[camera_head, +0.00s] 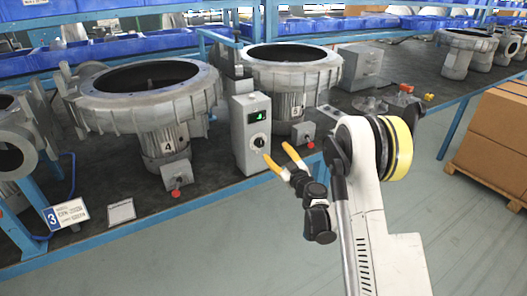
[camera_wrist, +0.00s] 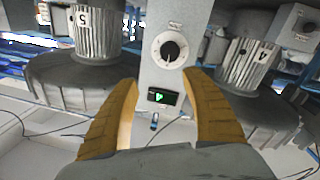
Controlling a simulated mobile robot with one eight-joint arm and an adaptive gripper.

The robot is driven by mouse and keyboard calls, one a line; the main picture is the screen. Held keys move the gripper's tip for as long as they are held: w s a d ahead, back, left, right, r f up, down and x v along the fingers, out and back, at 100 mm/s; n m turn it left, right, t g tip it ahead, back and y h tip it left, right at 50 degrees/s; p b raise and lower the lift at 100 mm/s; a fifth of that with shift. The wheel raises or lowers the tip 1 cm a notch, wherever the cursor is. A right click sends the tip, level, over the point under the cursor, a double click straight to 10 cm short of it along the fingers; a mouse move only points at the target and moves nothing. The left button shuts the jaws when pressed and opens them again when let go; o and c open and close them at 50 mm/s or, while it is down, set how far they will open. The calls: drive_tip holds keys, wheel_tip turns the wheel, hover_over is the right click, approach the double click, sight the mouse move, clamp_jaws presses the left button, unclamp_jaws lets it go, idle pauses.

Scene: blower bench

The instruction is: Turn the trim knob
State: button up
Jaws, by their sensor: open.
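The trim knob (camera_head: 259,142) is a dark round knob on a white dial, on the front of a grey control box (camera_head: 241,150) below a small green-lit display (camera_head: 256,116). In the wrist view the scene is inverted, and the knob (camera_wrist: 170,51) shows above the display (camera_wrist: 162,97). My gripper (camera_head: 276,151) is open and empty, its yellow fingers pointing at the box from the front right. In the wrist view the fingertips (camera_wrist: 161,77) are spread to either side of the box, apart from the knob. Any contact with the box cannot be told.
Large grey blowers stand left (camera_head: 145,95) and right (camera_head: 290,72) of the box on a dark bench (camera_head: 215,176). Small switch boxes with red buttons (camera_head: 177,180) sit near the bench's front edge. Cardboard boxes (camera_head: 497,140) stand at right. The floor in front is clear.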

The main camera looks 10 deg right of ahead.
sight(261, 145)
drive_tip(key=shift+n+y, duration=0.3)
drive_tip(key=shift+y, duration=0.1)
drive_tip(key=w+a+f+b, duration=0.1)
drive_tip(key=w, duration=0.2)
drive_tip(key=w+a+b, duration=0.1)
drive_tip(key=w, duration=0.2)
drive_tip(key=w+a+f+b, duration=0.1)
drive_tip(key=w, duration=0.1)
drive_tip(key=shift+w+a+f, duration=0.2)
drive_tip(key=shift+w+f, duration=0.15)
drive_tip(key=shift+w, duration=0.05)
drive_tip(key=shift+w+a+r, duration=0.1)
drive_tip(key=shift+w, duration=0.35)
drive_tip(key=shift+c, duration=0.2)
drive_tip(key=c, duration=1.2)
